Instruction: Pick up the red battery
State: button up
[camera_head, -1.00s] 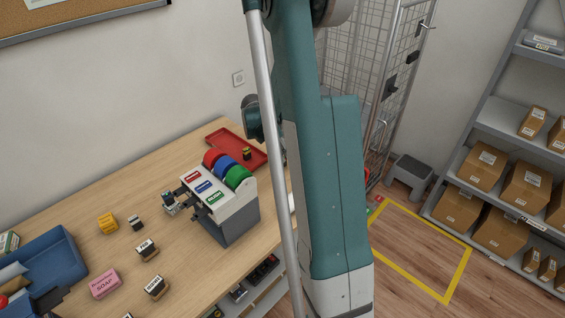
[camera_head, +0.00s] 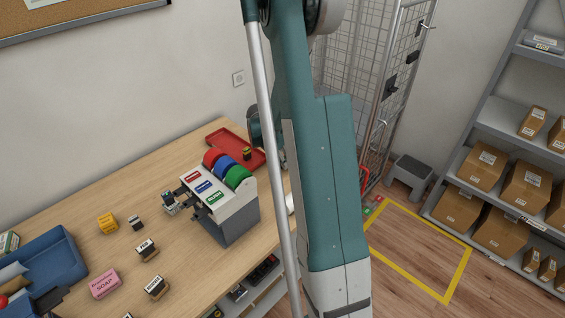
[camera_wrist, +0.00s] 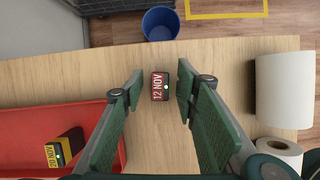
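A small dark block with a red face marked "12 NOV" (camera_wrist: 159,86), the red battery as far as I can tell, lies on the wooden table in the wrist view. My gripper (camera_wrist: 159,78) is open, with one finger to each side of the block. Bare wood shows between the block and both fingers. How high the fingertips are above the table is hard to tell. In the head view my arm hides this block and the fingers. A similar block with a yellow face marked "20 NOV" (camera_wrist: 62,151) sits in the red tray (camera_wrist: 50,118), left of my gripper.
A paper roll (camera_wrist: 284,90) lies at the right, with a smaller roll (camera_wrist: 279,154) below it. A blue bin (camera_wrist: 160,23) stands beyond the table edge. In the head view a tape dispenser (camera_head: 225,205) stands beside the red tray (camera_head: 222,138).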

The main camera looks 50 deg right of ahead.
grip_shut()
jog(key=shift+r, duration=0.15)
jog(key=shift+r, duration=4.85)
